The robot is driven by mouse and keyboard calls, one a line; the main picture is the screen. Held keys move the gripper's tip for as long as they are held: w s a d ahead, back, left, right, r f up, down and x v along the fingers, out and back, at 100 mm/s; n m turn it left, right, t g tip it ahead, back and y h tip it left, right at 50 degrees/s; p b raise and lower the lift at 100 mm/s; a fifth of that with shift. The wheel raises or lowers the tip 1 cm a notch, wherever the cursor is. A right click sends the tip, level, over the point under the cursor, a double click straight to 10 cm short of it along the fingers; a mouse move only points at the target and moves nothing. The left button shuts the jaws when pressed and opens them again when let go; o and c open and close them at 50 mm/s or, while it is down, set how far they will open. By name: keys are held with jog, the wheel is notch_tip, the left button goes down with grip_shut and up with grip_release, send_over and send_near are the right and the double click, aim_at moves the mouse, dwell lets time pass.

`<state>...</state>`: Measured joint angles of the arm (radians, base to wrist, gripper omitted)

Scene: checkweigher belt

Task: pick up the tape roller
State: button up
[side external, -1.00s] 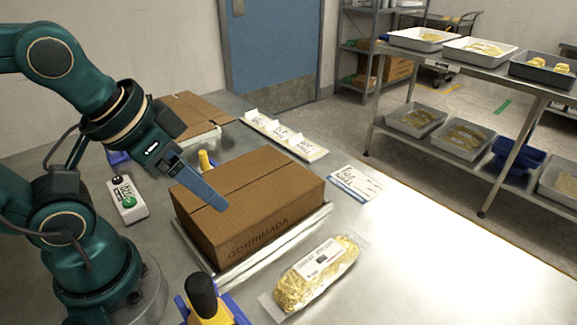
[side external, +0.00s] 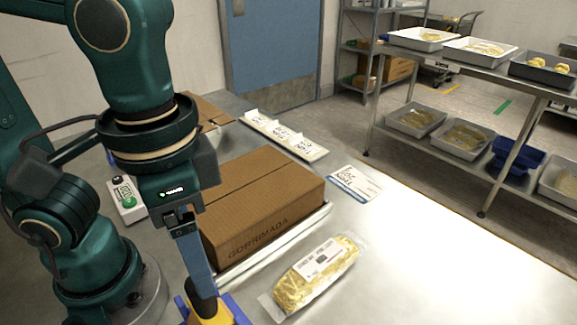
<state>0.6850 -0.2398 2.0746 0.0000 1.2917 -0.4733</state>
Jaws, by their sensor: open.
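The tape roller (side external: 212,312) stands at the bottom edge of the side external view, with a yellow body, blue parts and a black handle; its lower part is cut off by the frame. My gripper (side external: 199,276) points down at the black handle, its blue finger overlapping the upper part of it in the picture. The jaws are open, and only one finger shows clearly. I cannot tell whether the fingers touch the handle or straddle it.
A closed cardboard box (side external: 262,200) sits on the belt just behind and right of my gripper. A pack of yellow noodles (side external: 318,272) lies right of the roller. A button box (side external: 127,198), a white tray (side external: 285,136) and a label card (side external: 355,183) lie farther back. The table's right side is clear.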

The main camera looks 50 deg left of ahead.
aim_at(207, 307)
jog(key=shift+s+d+f+m, duration=0.2)
jog(key=shift+s+f+m, duration=0.1)
jog(key=shift+s+f, duration=0.05)
jog(key=shift+f, duration=2.35)
grip_shut()
